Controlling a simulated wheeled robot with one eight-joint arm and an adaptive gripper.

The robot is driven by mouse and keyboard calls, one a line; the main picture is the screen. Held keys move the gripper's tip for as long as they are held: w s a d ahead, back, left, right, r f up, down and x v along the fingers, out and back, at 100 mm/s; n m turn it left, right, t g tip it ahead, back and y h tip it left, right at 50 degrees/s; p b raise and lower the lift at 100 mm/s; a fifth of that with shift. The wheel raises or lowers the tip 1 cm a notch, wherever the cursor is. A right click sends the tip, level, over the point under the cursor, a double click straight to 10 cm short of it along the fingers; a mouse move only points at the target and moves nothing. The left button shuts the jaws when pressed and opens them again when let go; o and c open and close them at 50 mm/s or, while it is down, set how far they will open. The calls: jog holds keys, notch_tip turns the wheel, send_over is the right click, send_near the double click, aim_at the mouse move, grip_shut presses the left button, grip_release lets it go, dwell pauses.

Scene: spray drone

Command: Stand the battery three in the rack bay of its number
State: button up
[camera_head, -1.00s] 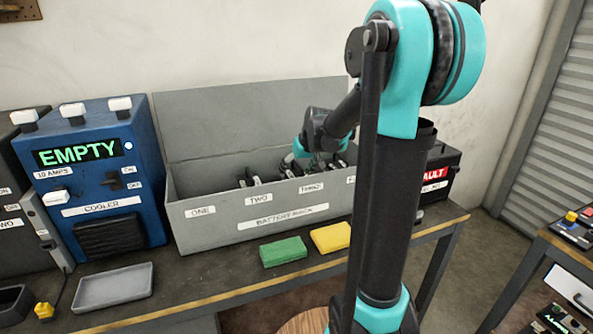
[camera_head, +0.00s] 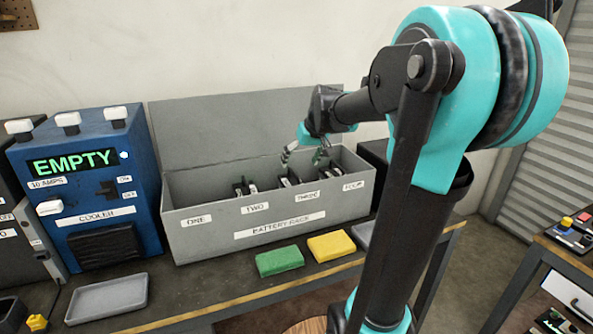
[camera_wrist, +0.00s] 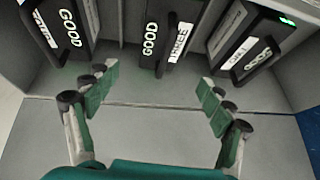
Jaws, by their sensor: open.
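Battery three (camera_wrist: 165,40) is a dark block labelled GOOD and THREE in the middle of the wrist view. It stands in the grey battery rack (camera_head: 215,240). In the head view it seems to be the dark battery (camera_head: 289,179) behind the THREE label (camera_head: 307,197); its base and the bay floor are hidden. My gripper (camera_head: 303,147) is open and empty above the rack. In the wrist view its green-padded fingers (camera_wrist: 155,98) are spread wide, apart from the battery.
Other batteries stand on either side, one (camera_wrist: 66,25) at left and one (camera_wrist: 250,45) at right in the wrist view. A blue cooler (camera_head: 90,190) reading EMPTY stands left of the rack. Green (camera_head: 280,262) and yellow (camera_head: 331,246) blocks and a grey tray (camera_head: 108,297) lie in front.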

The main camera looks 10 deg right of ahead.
jog(key=shift+v, duration=1)
jog(key=shift+c, duration=0.5)
